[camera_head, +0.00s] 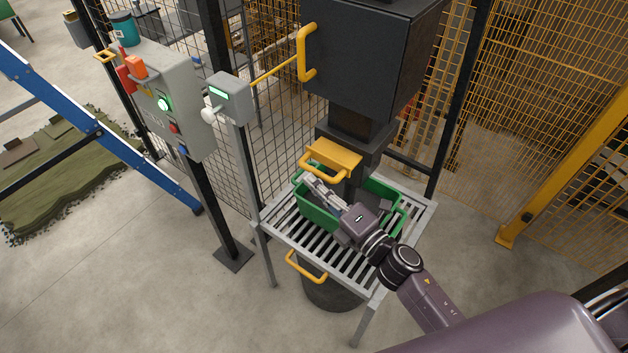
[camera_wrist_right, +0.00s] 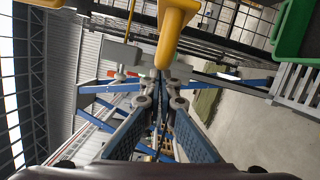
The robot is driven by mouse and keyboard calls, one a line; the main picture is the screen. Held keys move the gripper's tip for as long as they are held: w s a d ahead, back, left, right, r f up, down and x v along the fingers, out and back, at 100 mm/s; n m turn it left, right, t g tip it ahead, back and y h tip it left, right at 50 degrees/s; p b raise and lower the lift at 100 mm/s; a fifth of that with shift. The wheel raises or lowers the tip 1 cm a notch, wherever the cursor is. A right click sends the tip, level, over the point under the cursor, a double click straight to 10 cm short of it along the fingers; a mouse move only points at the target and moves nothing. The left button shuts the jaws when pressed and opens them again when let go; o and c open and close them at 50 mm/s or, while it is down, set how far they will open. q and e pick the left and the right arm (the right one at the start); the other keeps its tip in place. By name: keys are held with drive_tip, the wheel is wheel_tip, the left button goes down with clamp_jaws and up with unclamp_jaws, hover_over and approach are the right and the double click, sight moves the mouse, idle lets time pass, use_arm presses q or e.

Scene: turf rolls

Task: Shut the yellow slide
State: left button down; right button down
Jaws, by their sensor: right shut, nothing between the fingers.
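The yellow slide (camera_head: 340,154) is a flat plate with a bar handle, sticking out from the dark neck under the black hopper (camera_head: 365,50). My right gripper (camera_head: 310,183) is shut and empty. It is just below the slide's handle, over the green crate (camera_head: 314,217); whether it touches the handle I cannot tell. In the right wrist view a yellow bar (camera_wrist_right: 172,38), likely the slide's handle, stands just beyond the closed fingertips (camera_wrist_right: 164,78). My left gripper is not in view.
The green crate stands on a slatted metal table (camera_head: 275,217). A grey control box (camera_head: 180,100) with a lit green button and a small display box (camera_head: 228,97) stand to the left. Another yellow handle (camera_head: 306,55) is on the hopper. Mesh fencing stands behind.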

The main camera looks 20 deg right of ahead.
sight(317, 157)
drive_tip(key=w+d, duration=0.2)
drive_tip(key=w+d+b, duration=0.1)
drive_tip(key=d, duration=0.1)
drive_tip(key=shift+w+d, duration=0.35)
drive_tip(key=shift+a+r, duration=0.1)
drive_tip(key=shift+r, duration=0.05)
